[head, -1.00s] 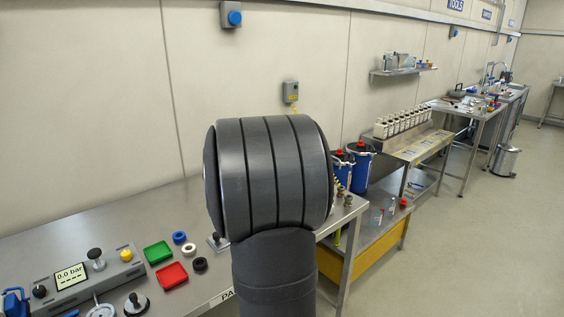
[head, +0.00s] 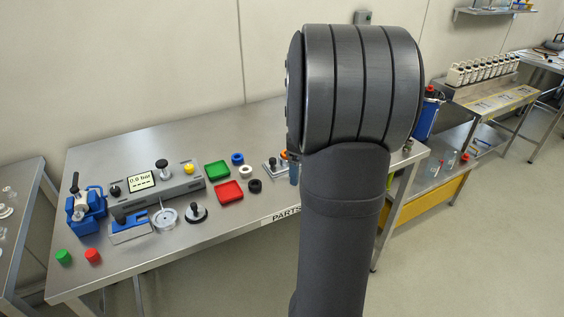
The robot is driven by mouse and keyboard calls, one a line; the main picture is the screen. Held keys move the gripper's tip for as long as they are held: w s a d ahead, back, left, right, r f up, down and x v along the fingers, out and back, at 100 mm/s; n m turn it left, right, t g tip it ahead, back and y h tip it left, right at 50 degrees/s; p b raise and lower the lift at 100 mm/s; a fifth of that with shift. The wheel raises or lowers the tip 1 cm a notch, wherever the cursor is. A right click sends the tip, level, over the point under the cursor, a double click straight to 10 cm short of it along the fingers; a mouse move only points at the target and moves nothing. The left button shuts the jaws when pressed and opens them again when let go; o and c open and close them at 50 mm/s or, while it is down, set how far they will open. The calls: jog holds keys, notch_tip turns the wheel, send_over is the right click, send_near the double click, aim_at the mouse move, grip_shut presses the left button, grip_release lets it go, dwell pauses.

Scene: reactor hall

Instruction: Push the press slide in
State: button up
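I cannot tell for certain which thing is the press slide. A grey console (head: 180,190) on the steel table has a display reading 0.0 bar, a black knob and a yellow button. In front of it lies a flat blue-and-silver device (head: 130,232), beside a round silver dial (head: 165,219). A blue clamp-like device (head: 86,212) stands at the console's left. My dark arm fills the right centre of the head view, and my gripper is not in view. Part of a small metal fixture (head: 272,171) shows left of my arm, partly hidden.
The steel table (head: 240,268) carries a green tray (head: 217,170), a red tray (head: 229,191), small rings and a black-knobbed round piece (head: 196,212). A green button (head: 63,257) and a red button (head: 93,256) sit at the front left. The front middle strip is clear.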

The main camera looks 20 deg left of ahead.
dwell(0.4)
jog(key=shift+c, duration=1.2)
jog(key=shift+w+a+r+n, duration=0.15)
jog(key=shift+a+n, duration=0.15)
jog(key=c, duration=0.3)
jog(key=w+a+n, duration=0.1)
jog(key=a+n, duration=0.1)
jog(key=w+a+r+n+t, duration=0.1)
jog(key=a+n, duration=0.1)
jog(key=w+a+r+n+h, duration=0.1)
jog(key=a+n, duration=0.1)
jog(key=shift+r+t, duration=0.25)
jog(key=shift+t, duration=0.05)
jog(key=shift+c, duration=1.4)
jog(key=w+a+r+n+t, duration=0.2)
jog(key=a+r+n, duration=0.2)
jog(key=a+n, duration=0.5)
send_near(273, 159)
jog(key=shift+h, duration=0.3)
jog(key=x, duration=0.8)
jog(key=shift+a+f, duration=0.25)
